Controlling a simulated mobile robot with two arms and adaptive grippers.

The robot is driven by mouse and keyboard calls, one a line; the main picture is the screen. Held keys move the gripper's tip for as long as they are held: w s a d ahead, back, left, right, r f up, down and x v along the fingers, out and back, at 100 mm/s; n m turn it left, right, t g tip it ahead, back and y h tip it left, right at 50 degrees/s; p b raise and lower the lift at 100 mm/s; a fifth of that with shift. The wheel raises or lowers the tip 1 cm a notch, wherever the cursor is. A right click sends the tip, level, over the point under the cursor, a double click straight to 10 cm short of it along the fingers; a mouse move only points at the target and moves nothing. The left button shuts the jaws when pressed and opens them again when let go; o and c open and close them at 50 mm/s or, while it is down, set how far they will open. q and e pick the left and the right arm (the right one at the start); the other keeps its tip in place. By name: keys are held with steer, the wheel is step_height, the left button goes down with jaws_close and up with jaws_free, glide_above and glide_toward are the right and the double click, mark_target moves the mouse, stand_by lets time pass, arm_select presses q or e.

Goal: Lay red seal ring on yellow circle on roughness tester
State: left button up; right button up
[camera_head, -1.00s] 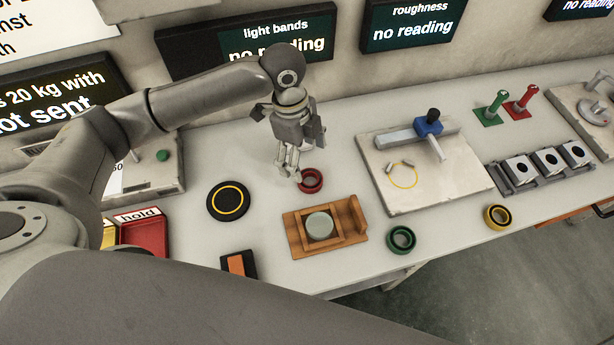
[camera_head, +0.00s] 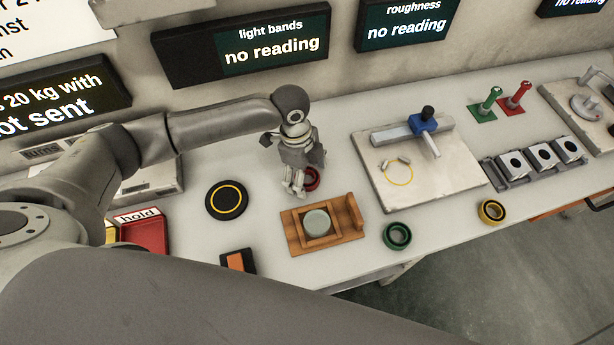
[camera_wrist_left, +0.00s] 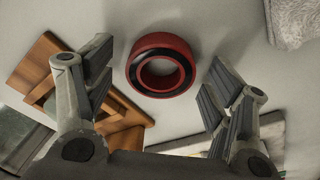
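The red seal ring (camera_head: 312,179) lies on the bench, partly hidden behind my left gripper in the head view. My left gripper (camera_head: 294,188) hangs just above and beside it. In the left wrist view the ring (camera_wrist_left: 161,65) lies ahead of and between the two spread fingers of my left gripper (camera_wrist_left: 157,95), and nothing is held. The roughness tester (camera_head: 455,184) is a pale stone plate with a blue and grey probe arm. The yellow circle (camera_head: 411,178) is drawn on its left part and is bare inside. My right gripper is not in view.
A wooden fixture (camera_head: 292,232) with a grey disc stands just in front of the ring. A black pad with a yellow ring mark (camera_head: 226,201) is to the left. A green ring (camera_head: 397,236) and a yellow ring (camera_head: 492,212) lie along the front edge.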

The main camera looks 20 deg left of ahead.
arm_select(q)
steer(key=c, duration=1)
steer(key=shift+r, duration=0.1)
